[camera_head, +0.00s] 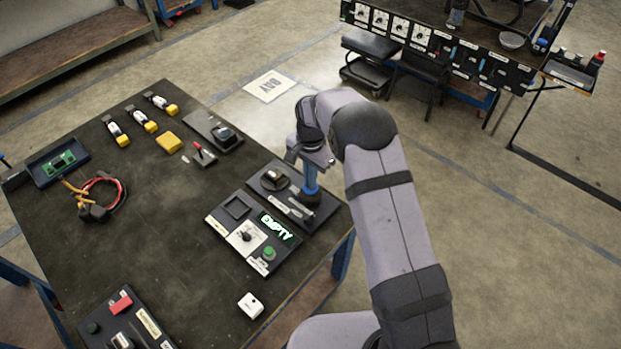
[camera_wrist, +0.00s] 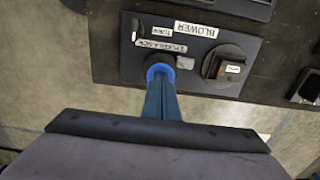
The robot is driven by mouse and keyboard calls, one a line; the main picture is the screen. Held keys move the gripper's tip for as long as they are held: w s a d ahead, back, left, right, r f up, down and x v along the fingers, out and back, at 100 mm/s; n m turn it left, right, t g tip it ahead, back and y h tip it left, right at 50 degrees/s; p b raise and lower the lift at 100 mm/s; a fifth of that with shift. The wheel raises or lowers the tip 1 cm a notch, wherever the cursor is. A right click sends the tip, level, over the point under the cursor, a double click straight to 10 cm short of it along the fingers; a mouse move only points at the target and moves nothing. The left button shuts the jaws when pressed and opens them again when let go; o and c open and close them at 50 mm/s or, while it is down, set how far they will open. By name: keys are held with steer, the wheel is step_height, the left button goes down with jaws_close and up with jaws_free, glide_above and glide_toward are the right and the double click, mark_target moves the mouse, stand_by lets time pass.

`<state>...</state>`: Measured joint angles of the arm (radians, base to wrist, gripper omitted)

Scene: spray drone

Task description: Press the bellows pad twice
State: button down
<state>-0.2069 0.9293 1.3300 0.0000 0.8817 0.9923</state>
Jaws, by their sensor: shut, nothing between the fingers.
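My gripper (camera_head: 310,190) is shut with nothing between its fingers. It points down at the near right end of the blower panel (camera_head: 270,182). A knob (camera_wrist: 222,66) with a white tag is on the panel, right of the tip.
Beside it is a panel with a lit "EMPTY" display (camera_head: 278,228), a dial (camera_head: 246,236) and a green button (camera_head: 269,253). A white box (camera_head: 250,305) lies near the table's front edge. Yellow-ended bottles (camera_head: 160,103), a yellow block (camera_head: 168,142) and a red-black cable (camera_head: 105,192) lie farther left.

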step_height(320, 180, down, 2)
steer(key=shift+f+b, duration=0.1)
steer(key=shift+b, duration=0.4)
steer(key=shift+s, duration=0.1)
steer(key=shift+r+p, duration=0.7)
step_height(320, 180, up, 13)
stand_by(1.1)
